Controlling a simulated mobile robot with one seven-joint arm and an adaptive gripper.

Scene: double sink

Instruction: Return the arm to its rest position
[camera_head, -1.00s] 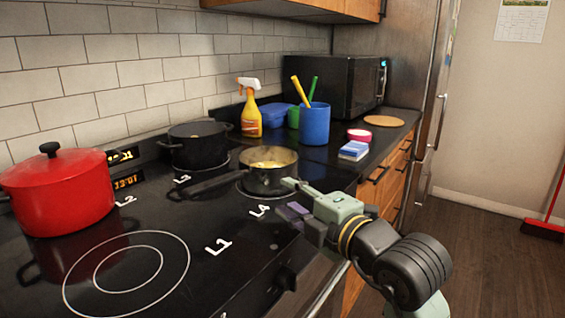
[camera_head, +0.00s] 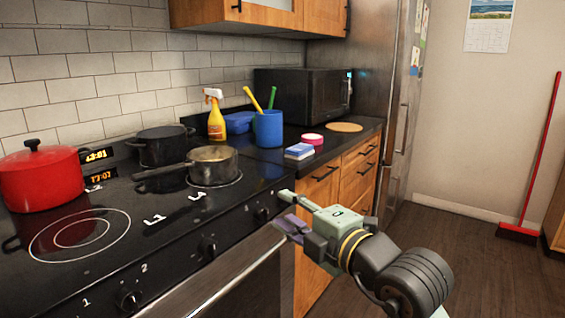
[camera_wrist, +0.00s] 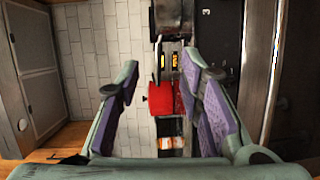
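My gripper (camera_head: 284,212) is at the end of my arm, in front of the stove's front edge in the head view. In the wrist view my gripper (camera_wrist: 165,105) shows its two purple-padded fingers spread wide apart, with nothing between them. It is empty and apart from the stove and counter. The arm reaches in from the lower right of the head view, over the wooden floor.
The stove (camera_head: 100,270) carries a red pot (camera_head: 42,180), a black pot (camera_head: 160,146) and a steel saucepan (camera_head: 214,165). A blue cup (camera_head: 269,128), spray bottle (camera_head: 216,118) and microwave (camera_head: 305,95) stand on the counter.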

